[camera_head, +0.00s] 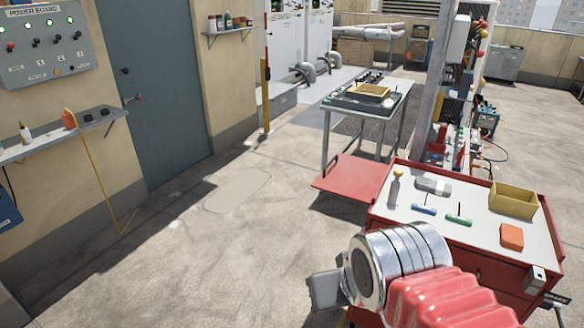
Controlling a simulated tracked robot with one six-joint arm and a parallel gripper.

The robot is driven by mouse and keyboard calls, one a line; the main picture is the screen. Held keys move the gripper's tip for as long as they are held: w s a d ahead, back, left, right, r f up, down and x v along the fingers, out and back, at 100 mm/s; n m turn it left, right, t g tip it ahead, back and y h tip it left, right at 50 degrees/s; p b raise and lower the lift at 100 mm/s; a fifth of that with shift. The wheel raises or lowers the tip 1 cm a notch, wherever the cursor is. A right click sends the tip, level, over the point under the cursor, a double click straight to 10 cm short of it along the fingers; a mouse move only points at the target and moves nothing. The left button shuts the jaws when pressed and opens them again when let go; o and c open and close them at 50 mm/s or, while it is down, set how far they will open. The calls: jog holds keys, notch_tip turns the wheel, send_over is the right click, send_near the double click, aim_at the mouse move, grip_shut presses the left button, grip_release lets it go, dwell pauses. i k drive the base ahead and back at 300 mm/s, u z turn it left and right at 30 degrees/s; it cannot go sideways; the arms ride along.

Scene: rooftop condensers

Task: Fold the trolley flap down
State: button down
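The red trolley (483,262) stands at the right, with a grey top. Its red flap (352,178) sticks out from the trolley's far left side, roughly level, over the floor. Part of its near edge meets the trolley's side; the hinge and any support under it cannot be made out. My gripper (326,290) is at the bottom centre, left of the trolley and nearer to me than the flap, apart from it in the picture. Only a grey block of it shows beyond my silver wrist, so its fingers cannot be told apart.
On the trolley top are a yellow bin (513,199), an orange block (512,236), a bottle (395,188) and small tools. A metal table (399,104) stands just behind the flap. Open concrete floor lies to the left, up to a blue-grey door (160,95).

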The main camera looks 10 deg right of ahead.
aim_at(354, 178)
jog(key=u, duration=0.4)
jog(key=i, duration=1.15)
jog(key=z, duration=0.05)
